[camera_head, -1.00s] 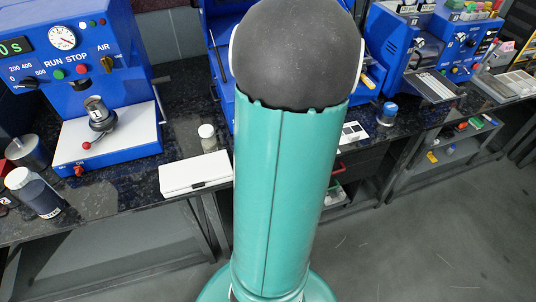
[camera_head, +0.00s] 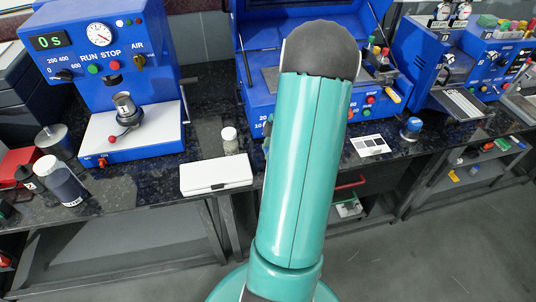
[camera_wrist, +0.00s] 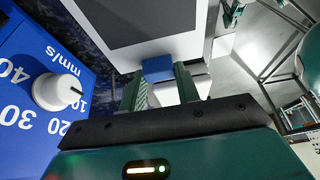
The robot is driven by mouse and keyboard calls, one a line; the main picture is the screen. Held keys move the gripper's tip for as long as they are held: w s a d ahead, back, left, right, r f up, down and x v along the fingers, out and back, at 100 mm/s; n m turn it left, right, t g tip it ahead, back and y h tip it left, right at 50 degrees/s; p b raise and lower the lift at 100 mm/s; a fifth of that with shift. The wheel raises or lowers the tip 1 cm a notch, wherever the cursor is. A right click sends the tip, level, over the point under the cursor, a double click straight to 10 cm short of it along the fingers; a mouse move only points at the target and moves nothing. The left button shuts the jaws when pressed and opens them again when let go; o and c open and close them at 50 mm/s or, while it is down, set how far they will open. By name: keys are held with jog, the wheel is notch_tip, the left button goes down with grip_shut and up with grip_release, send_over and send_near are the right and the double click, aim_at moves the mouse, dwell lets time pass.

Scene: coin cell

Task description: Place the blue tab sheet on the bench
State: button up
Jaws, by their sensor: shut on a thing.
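In the wrist view, my gripper (camera_wrist: 160,84) has its two green fingers on either side of the blue tab (camera_wrist: 157,69). The tab is at the edge of a sheet (camera_wrist: 182,47) with a white border and a large dark grey area. The sheet extends away from the fingers and runs out of the top of the picture. It appears held above the dark speckled bench (camera_head: 205,125). In the head view, my arm hides the gripper, and I cannot make out the held sheet there.
A blue machine with a white knob (camera_wrist: 57,91) is close on the left in the wrist view. In the head view, a white case (camera_head: 216,175) lies at the bench's front edge, near a small jar (camera_head: 230,140). A white card (camera_head: 370,145) and blue-capped jar (camera_head: 411,128) are right of my arm.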

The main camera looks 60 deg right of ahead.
jog(key=shift+w+f, duration=0.25)
jog(key=shift+f, duration=0.1)
jog(key=shift+d+f, duration=0.1)
jog(key=shift+f, duration=1.35)
jog(key=shift+f, duration=0.15)
jog(key=o, duration=1)
jog(key=shift+c, duration=0.2)
